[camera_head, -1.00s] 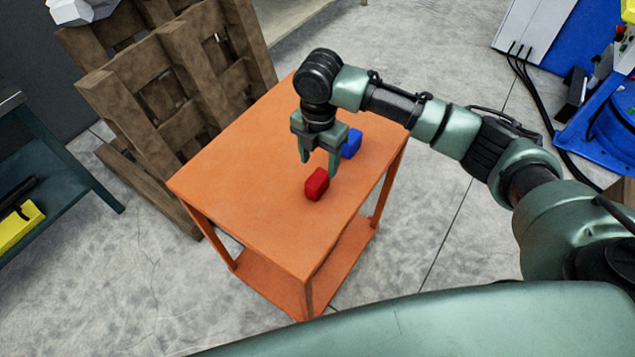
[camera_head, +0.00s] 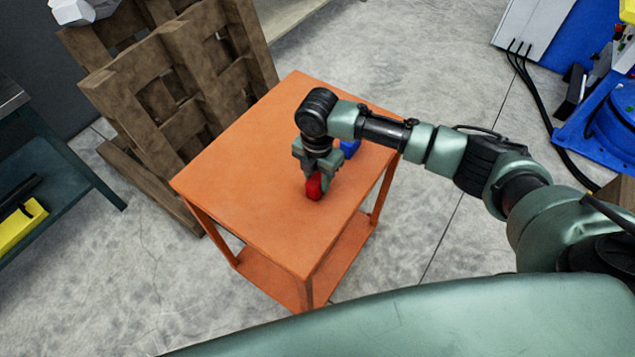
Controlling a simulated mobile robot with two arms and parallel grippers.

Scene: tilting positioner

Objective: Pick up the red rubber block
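The red rubber block (camera_head: 314,189) stands on the orange table, near its middle. My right gripper (camera_head: 317,181) has come down over it, pointing downward. Its fingers are at the block, and one finger covers part of the block's right side. I cannot tell whether the fingers press on the block or stand just clear of it. The block looks to be at table height. My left gripper is not in view.
A blue block (camera_head: 349,148) lies on the orange table (camera_head: 240,185) just behind the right gripper, partly hidden by my arm. Wooden pallets (camera_head: 165,90) lean behind the table on the left. The table's left and front areas are bare.

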